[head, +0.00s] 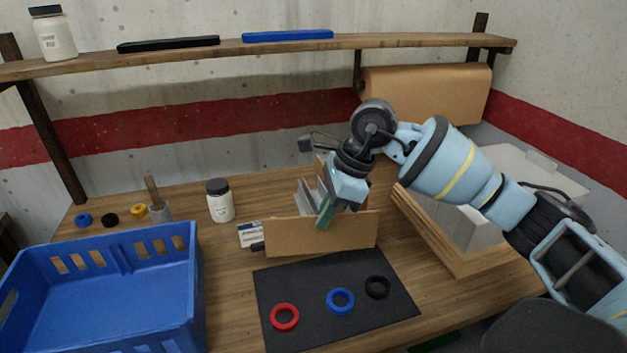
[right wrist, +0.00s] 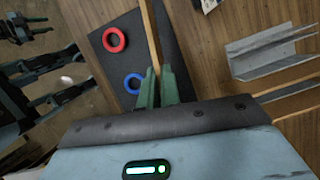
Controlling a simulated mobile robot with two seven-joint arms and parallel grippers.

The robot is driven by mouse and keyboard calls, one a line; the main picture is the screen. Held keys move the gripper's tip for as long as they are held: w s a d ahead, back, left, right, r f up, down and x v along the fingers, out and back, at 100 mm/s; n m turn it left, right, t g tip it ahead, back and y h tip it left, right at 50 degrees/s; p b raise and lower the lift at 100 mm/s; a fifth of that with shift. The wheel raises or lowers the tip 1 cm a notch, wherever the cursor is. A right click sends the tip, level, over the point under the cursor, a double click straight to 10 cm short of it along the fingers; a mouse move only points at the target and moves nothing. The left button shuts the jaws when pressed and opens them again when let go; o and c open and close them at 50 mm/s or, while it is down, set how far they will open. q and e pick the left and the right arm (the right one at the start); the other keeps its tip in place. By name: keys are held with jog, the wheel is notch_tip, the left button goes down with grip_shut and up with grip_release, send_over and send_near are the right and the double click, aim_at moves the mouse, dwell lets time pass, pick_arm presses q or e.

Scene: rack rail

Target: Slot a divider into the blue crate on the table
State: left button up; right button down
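The blue crate (head: 193,290) stands at the left front of the table, and its visible inside looks empty. A thin tan panel (head: 300,240), which I take as the divider, is upright behind the black mat. My right gripper (head: 325,214) is at its top edge. In the right wrist view my green fingers (right wrist: 159,88) lie close on either side of the panel's edge (right wrist: 150,35), with hardly a gap. I cannot tell whether the panel touches the table.
A black mat (head: 290,275) holds red, blue and black rings. Grey metal pieces (head: 309,198) stand behind the panel; they also show in the right wrist view (right wrist: 270,50). A white jar (head: 220,205) stands between crate and panel. A wood-framed tray (head: 455,262) is at right.

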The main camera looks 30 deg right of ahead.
pick_arm(q)
jog(key=shift+s+f, duration=0.2)
jog(key=shift+s, duration=0.3)
pick_arm(e)
jog(key=s+a+f+n+g+h, duration=0.1)
jog(key=s+n, duration=0.4)
jog(key=n, duration=0.6)
jog(key=s+a+f+n+g+h, duration=0.2)
jog(key=s+a+n+g, duration=0.3)
jog(key=n, duration=0.6)
jog(key=shift+n+h, duration=0.4)
jog(key=shift+h, duration=0.2)
pick_arm(q)
jog(key=shift+w, duration=0.1)
pick_arm(e)
jog(key=shift+f, duration=0.15)
pick_arm(q)
jog(key=shift+r, duration=0.1)
pick_arm(e)
jog(key=shift+s+a, duration=0.1)
